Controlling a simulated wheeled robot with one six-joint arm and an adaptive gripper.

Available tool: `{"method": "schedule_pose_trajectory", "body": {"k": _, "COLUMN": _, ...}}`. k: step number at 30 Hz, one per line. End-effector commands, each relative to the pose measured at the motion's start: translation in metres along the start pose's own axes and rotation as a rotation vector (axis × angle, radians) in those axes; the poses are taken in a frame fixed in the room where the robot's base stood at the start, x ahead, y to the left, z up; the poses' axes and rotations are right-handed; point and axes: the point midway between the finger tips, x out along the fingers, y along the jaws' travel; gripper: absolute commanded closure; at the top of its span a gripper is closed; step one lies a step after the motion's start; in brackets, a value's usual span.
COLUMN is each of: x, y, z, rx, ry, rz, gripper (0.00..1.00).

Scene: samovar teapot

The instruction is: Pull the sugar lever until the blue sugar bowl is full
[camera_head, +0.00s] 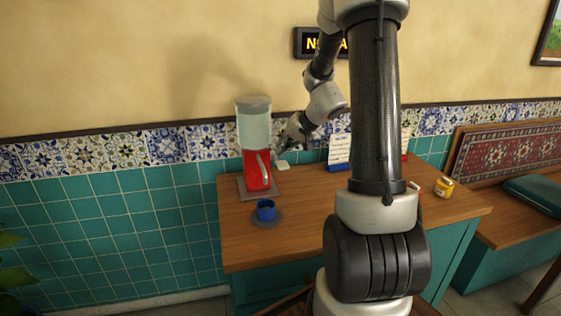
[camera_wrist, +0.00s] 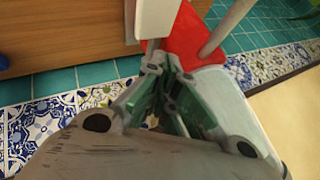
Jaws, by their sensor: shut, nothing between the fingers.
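The sugar dispenser (camera_head: 257,170) has a red body and a pale clear hopper (camera_head: 254,127), and stands at the left back of the wooden counter. A grey lever (camera_head: 263,168) slants down its front; a grey bar (camera_wrist: 228,28) shows beside the red body (camera_wrist: 188,38) in the wrist view. The blue sugar bowl (camera_head: 266,210) sits upright on a grey saucer (camera_head: 266,222) in front. Its contents are too small to tell. My gripper (camera_head: 281,153) is shut and empty, just right of the dispenser. In the wrist view its fingertips (camera_wrist: 163,65) point towards the red body.
A white tag or plate (camera_head: 283,166) is close under my gripper. A white card on a blue stand (camera_head: 339,152) and a yellow jar (camera_head: 444,187) are farther right. The tiled wall is close behind. The counter's (camera_head: 298,227) front middle is clear.

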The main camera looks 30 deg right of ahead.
Motion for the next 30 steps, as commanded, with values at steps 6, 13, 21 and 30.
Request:
{"method": "schedule_pose_trajectory", "body": {"k": 6, "x": 0.0, "y": 0.0, "z": -0.0001, "rx": 0.0, "ry": 0.0, "rz": 0.0, "gripper": 1.0}}
{"method": "schedule_pose_trajectory", "body": {"k": 13, "x": 0.0, "y": 0.0, "z": 0.0, "rx": 0.0, "ry": 0.0, "rz": 0.0, "gripper": 1.0}}
{"method": "schedule_pose_trajectory", "body": {"k": 21, "x": 0.0001, "y": 0.0001, "z": 0.0, "rx": 0.0, "ry": 0.0, "rz": 0.0, "gripper": 1.0}}
{"method": "schedule_pose_trajectory", "body": {"k": 30, "x": 0.0056, "y": 0.0041, "z": 0.0042, "rx": 0.001, "ry": 0.0, "rz": 0.0, "gripper": 1.0}}
